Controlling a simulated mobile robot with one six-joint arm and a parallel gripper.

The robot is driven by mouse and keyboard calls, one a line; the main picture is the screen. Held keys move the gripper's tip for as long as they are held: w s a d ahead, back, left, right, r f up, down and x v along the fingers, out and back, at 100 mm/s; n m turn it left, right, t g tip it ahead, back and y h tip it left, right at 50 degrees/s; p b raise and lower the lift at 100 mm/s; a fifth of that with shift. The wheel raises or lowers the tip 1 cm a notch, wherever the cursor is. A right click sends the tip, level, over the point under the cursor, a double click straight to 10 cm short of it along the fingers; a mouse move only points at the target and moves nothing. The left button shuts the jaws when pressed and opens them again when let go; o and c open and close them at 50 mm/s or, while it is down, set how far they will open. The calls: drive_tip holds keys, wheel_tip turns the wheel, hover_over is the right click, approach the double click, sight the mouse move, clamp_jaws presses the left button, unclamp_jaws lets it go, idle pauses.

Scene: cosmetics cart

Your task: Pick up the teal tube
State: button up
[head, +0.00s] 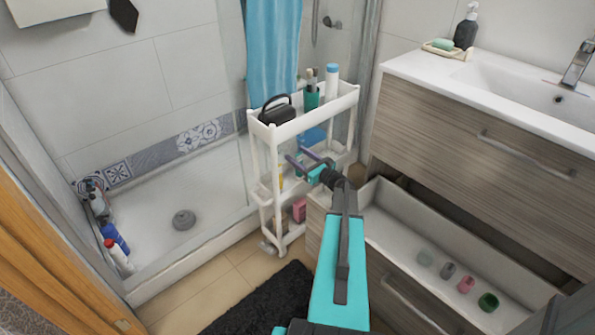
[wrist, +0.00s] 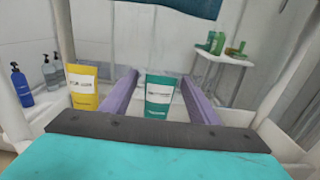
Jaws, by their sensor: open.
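The teal tube (wrist: 159,95) stands upright in the wrist view, with a white label across its middle. My gripper (wrist: 158,80) is open, with one purple finger on each side of the tube and a visible gap to each. I cannot tell how deep the tube sits between the fingers, and its lower end is hidden behind my gripper's dark bar. In the head view my gripper (head: 298,156) reaches into the white cart (head: 286,131) below its top tray. I cannot make out the teal tube there.
A yellow tube (wrist: 82,87) stands just left of my left finger. The cart's top tray holds a dark caddy (head: 277,110) and a white bottle with a blue cap (head: 332,83). An open drawer (head: 400,222) with several small jars lies right of the cart.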

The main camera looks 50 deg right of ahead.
drive_tip(key=shift+c, duration=0.2)
clamp_jaws()
idle(0.3)
wheel_tip(320, 180, up, 10)
drive_tip(key=shift+p, duration=0.85)
